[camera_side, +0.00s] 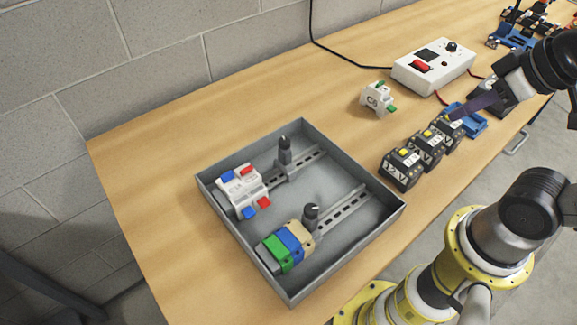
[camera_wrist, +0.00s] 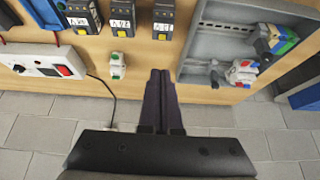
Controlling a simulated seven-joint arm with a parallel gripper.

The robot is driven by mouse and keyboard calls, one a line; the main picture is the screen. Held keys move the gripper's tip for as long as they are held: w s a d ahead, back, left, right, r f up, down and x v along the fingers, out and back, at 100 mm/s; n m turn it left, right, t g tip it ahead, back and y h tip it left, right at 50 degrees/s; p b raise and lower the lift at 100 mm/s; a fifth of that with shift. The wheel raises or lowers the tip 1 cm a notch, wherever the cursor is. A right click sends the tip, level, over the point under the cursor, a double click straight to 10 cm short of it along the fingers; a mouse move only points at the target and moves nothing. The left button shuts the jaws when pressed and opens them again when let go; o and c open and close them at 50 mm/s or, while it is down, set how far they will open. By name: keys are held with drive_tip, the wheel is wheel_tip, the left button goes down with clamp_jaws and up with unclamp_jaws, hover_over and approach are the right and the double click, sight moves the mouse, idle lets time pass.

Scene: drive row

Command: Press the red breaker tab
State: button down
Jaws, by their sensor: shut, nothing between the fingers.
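In the side view, two white breakers (camera_side: 243,190) sit side by side on a rail in the grey tray. One has red tabs at its ends, a far one (camera_side: 246,170) and a near one (camera_side: 264,202). The other has blue tabs (camera_side: 227,176). The breakers (camera_wrist: 241,73) show small at the right in the wrist view. My gripper (camera_side: 453,116) is shut and empty, its dark fingers over the row of black modules in the side picture, well right of the tray. In the wrist view the shut fingertips (camera_wrist: 160,72) point between a loose green-tabbed breaker and the tray.
The grey tray (camera_side: 210,198) has raised walls. Its rails also carry dark knobs (camera_side: 285,152) and green, blue and tan terminal blocks (camera_side: 288,242). Black modules (camera_side: 400,170), a loose green-tabbed breaker (camera_side: 376,98) and a white control box (camera_side: 433,66) stand to its right. The table's left end is clear.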

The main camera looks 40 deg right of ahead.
drive_tip(key=w+a+r+m+t+y, duration=0.25)
drive_tip(key=w+a+r+t, duration=0.2)
drive_tip(key=w, duration=0.55)
drive_tip(key=g+y, duration=0.3)
hover_over(255, 197)
drive_tip(key=s+d, duration=0.2)
wheel_tip(255, 197, down, 12)
drive_tip(key=shift+s+a+r+n, duration=0.2)
drive_tip(key=shift+n, duration=0.15)
drive_tip(key=shift+f, duration=4.35)
drive_tip(key=shift+f, duration=0.1)
